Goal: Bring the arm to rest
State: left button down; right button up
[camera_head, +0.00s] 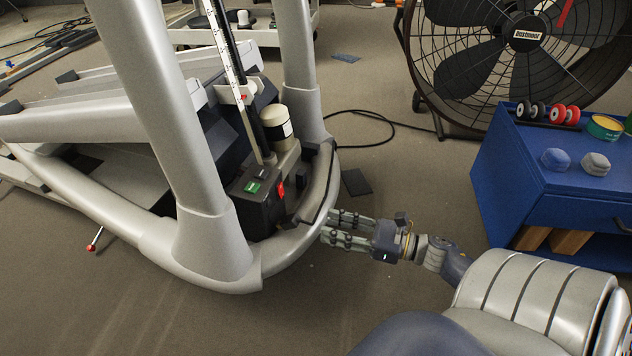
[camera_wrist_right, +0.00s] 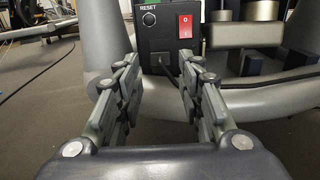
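My right gripper (camera_head: 334,229) reaches in from the right in the head view, beside the curved grey base frame of an elliptical machine (camera_head: 215,250). In the right wrist view the gripper (camera_wrist_right: 160,80) has its two fingers apart, with nothing between them. Beyond the fingertips is a black control box (camera_wrist_right: 165,25) with a red rocker switch (camera_wrist_right: 185,26) and a button marked RESET (camera_wrist_right: 149,19). In the head view the black box (camera_head: 258,203) also shows a green patch and a red switch. My left gripper is not in view.
A blue cabinet (camera_head: 555,180) with small dumbbells (camera_head: 556,158) on top stands at the right. A large black fan (camera_head: 500,55) stands behind it. A black cable (camera_head: 365,115) lies on the floor behind the machine. Open floor (camera_head: 330,300) lies in front.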

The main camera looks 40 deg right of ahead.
jog(key=shift+s+d, duration=0.35)
jog(key=shift+s, duration=0.25)
